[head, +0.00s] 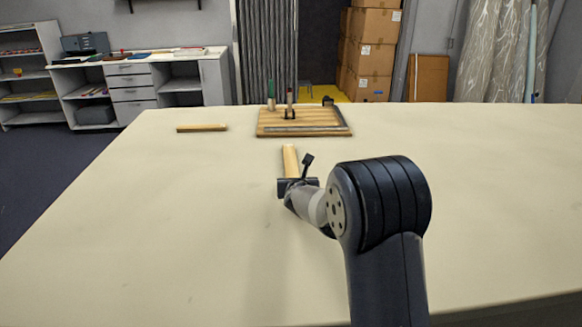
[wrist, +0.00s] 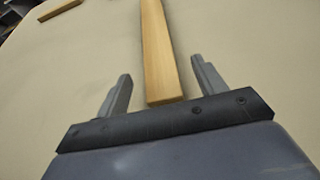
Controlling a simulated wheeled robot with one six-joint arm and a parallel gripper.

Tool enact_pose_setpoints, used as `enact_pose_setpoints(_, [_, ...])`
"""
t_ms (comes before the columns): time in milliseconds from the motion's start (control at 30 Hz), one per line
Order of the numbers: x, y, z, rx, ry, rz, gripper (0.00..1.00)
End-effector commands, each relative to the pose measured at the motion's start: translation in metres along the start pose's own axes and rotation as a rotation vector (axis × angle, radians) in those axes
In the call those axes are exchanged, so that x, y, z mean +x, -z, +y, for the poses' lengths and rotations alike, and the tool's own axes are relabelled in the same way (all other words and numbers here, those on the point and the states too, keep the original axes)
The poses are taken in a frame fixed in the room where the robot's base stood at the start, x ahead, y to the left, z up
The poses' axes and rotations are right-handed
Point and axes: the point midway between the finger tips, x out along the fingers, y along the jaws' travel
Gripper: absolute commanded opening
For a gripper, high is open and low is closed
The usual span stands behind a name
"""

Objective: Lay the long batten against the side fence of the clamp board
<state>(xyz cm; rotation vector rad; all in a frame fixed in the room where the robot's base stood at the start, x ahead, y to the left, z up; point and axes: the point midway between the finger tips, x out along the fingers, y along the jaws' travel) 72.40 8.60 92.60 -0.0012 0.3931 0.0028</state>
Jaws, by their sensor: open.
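A wooden batten (head: 290,158) lies on the table, pointing away from me towards the clamp board. In the wrist view this batten (wrist: 160,50) runs out of the top of the frame. My gripper (wrist: 161,70) is open, with one finger on each side of the batten's near end and a gap on both sides. In the head view my gripper (head: 291,181) is at that near end. The clamp board (head: 272,129) is a wooden board farther back, with a grey strip along its front edge and upright clamp parts on it. I cannot tell which edge is the side fence.
A second wooden batten (head: 202,128) lies crosswise left of the board; part of it (wrist: 60,10) shows at the wrist view's top left. I cannot compare the battens' lengths surely. The cloth table (head: 140,220) is otherwise clear. Shelves and cardboard boxes (head: 375,27) stand beyond it.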

Motion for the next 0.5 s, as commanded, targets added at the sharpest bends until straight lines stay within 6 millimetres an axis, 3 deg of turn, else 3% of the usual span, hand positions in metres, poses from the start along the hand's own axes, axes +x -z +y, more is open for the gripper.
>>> enact_pose_setpoints(267, [0.015,-0.001,0.001,0.001,0.0,0.0,0.66])
enact_pose_setpoints(500, [0.042,-0.002,0.003,0.0,0.0,0.001,0.66])
